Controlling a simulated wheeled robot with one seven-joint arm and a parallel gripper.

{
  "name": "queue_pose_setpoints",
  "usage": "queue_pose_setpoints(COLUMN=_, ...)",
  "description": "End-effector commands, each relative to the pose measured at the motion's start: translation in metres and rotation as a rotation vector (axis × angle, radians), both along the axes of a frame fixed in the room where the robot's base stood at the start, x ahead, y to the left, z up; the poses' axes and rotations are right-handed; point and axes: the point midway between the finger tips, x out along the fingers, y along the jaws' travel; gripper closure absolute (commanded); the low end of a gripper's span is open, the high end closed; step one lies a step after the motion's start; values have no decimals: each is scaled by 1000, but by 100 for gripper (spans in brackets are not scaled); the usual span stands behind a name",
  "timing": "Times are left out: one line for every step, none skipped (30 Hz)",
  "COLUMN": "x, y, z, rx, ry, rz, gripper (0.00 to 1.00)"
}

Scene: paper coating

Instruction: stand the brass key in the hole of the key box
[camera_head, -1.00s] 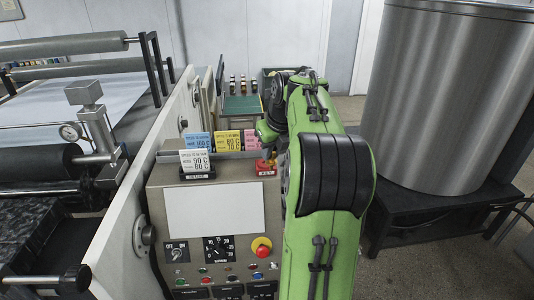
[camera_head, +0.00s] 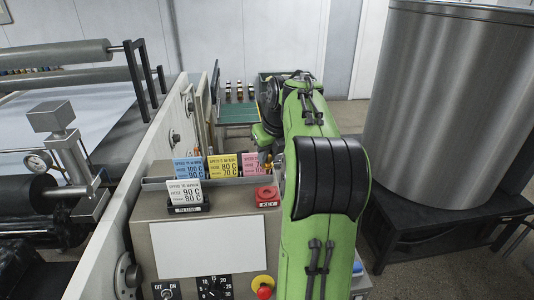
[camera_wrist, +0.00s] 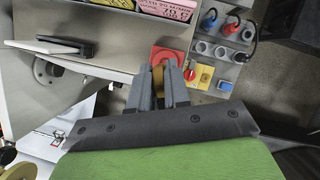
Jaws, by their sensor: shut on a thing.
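The red key box (camera_head: 267,196) sits on the right of the grey console top, labelled KEY at its front. It also shows in the wrist view (camera_wrist: 165,54), just past my fingertips. My gripper (camera_wrist: 158,88) is shut on the brass key (camera_wrist: 158,76), which shows as a brass-coloured piece between the fingers. In the head view, my gripper is small and partly hidden behind my green arm, above and behind the box in the picture. The key's lower end and the hole cannot be made out clearly, and I cannot tell whether they touch.
A white card (camera_head: 184,193) stands in a black holder left of the box. Blue, yellow (camera_head: 222,166) and pink cards stand in a rack behind. A red emergency button (camera_head: 264,288) is on the console front. A large steel drum (camera_head: 450,90) stands at the right.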

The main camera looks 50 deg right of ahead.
Motion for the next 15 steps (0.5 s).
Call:
queue_pose_setpoints(x=0, y=0, z=0, rx=1, ry=-1, rz=0, gripper=100)
queue_pose_setpoints(x=0, y=0, z=0, rx=1, ry=-4, rz=0, gripper=100)
queue_pose_setpoints(x=0, y=-1, z=0, rx=2, ry=-7, rz=0, gripper=100)
queue_pose_setpoints(x=1, y=0, z=-2, rx=3, ry=-7, rz=1, gripper=100)
queue_pose_setpoints(x=1, y=0, z=-4, rx=3, ry=-7, rz=2, gripper=100)
queue_pose_setpoints(x=1, y=0, z=-7, rx=3, ry=-6, rz=2, gripper=100)
queue_pose_setpoints(x=1, y=0, z=-10, rx=3, ry=-6, rz=2, gripper=100)
queue_pose_setpoints(x=1, y=0, z=-13, rx=3, ry=-6, rz=2, gripper=100)
queue_pose_setpoints(x=1, y=0, z=-17, rx=4, ry=-6, rz=1, gripper=100)
queue_pose_setpoints(x=1, y=0, z=-21, rx=4, ry=-6, rz=1, gripper=100)
queue_pose_setpoints(x=1, y=0, z=-25, rx=4, ry=-6, rz=1, gripper=100)
queue_pose_setpoints(x=1, y=0, z=-30, rx=3, ry=-6, rz=1, gripper=100)
queue_pose_setpoints(x=1, y=0, z=-33, rx=4, ry=-6, rz=0, gripper=100)
queue_pose_setpoints(x=1, y=0, z=-37, rx=3, ry=-6, rz=1, gripper=100)
queue_pose_setpoints(x=1, y=0, z=-42, rx=4, ry=-5, rz=1, gripper=100)
